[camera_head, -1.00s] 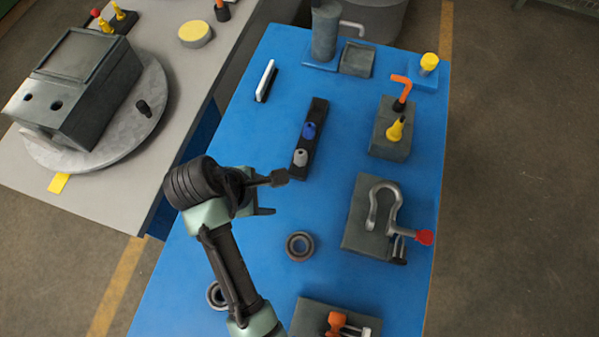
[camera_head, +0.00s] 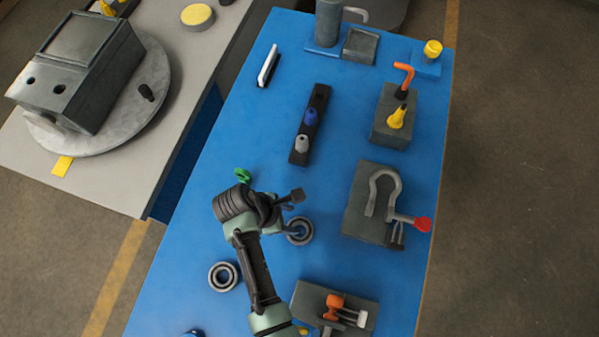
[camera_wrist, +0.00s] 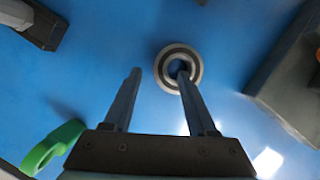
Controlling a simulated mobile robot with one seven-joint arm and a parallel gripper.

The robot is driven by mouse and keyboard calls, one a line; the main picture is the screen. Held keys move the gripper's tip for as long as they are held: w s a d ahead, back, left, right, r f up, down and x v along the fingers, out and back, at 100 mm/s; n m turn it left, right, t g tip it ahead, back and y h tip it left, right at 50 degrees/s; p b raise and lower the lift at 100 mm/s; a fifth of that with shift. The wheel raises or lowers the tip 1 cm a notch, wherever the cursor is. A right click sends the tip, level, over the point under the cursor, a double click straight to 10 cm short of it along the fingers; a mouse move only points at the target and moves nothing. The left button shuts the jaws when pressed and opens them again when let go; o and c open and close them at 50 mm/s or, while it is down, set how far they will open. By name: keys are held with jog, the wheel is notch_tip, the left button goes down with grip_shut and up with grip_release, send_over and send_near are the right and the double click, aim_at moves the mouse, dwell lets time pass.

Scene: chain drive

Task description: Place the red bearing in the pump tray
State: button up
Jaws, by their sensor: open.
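My gripper (camera_head: 293,212) is open and empty over the middle of the blue table. In the wrist view, my gripper's fingertips (camera_wrist: 158,73) stand apart. A dark-grey ring bearing (camera_head: 310,232) lies flat on the table close to the fingers. In the wrist view this bearing (camera_wrist: 162,76) is just beyond the tips, with the right finger overlapping its edge. A second grey bearing (camera_head: 213,278) lies left of my forearm. Neither bearing looks red. A small grey tray (camera_head: 362,46), possibly the pump tray, stands at the far end beside a grey cylinder (camera_head: 327,22).
A green part (camera_head: 243,176) lies behind my wrist and shows at lower left in the wrist view. A black holder (camera_head: 298,155) with pegs stands mid-table. Grey blocks with a shackle (camera_head: 373,210), yellow part (camera_head: 397,118) and orange part (camera_head: 334,303) line the right and front.

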jog(key=shift+x, duration=1.2)
grip_shut()
dwell(0.5)
